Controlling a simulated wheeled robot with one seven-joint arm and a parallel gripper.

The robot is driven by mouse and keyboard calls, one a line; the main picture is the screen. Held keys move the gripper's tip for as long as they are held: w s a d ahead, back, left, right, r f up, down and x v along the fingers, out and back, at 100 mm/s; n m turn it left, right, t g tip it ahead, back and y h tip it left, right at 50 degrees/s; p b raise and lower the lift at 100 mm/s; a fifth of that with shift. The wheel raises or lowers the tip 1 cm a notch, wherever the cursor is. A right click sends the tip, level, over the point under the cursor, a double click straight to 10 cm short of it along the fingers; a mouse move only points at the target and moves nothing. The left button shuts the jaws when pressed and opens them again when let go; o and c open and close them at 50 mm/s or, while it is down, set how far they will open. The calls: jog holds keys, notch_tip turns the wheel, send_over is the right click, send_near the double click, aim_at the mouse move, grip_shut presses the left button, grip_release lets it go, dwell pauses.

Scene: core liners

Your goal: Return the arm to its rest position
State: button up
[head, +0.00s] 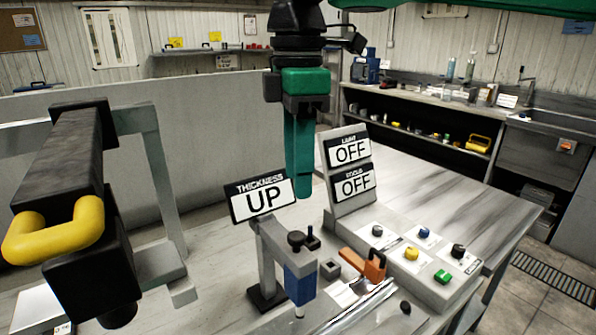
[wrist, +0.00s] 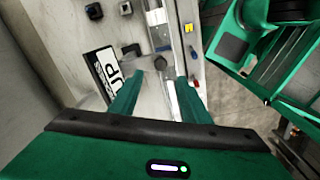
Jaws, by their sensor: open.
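My gripper (head: 303,192) hangs over the bench, fingers pointing down, in the upper middle of the head view. Its two green fingers stand apart in the wrist view (wrist: 158,82), and nothing shows held between them. From the head camera it overlaps the gap between the THICKNESS sign (head: 260,199), which reads UP, and the sign post (head: 346,201) with two OFF signs. The thickness gauge (head: 299,283), with a blue body, stands below the gripper in the picture. How high the fingers are above the bench is hard to tell.
A button panel (head: 400,264) with several coloured buttons stands on the bench (head: 432,187). An orange clamp (head: 364,272) sits beside a long metal channel (head: 352,309). A black device with a yellow handle (head: 54,231) fills the left foreground. The bench behind the panel is clear.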

jog(key=d+f+m, duration=0.6)
jog(key=d+m, duration=0.1)
jog(key=d, duration=0.6)
jog(key=d+f+m, duration=0.5)
jog(key=d+m, duration=0.2)
jog(key=d, duration=0.6)
jog(key=s+d+f+m, duration=1.2)
jog(key=s+d+m, duration=0.1)
jog(key=s+d, duration=0.1)
jog(key=shift+s+d+f, duration=0.25)
jog(key=shift+s+f, duration=0.1)
jog(key=shift+s, duration=0.3)
jog(key=shift+w+f, duration=0.2)
jog(key=shift+w, duration=0.45)
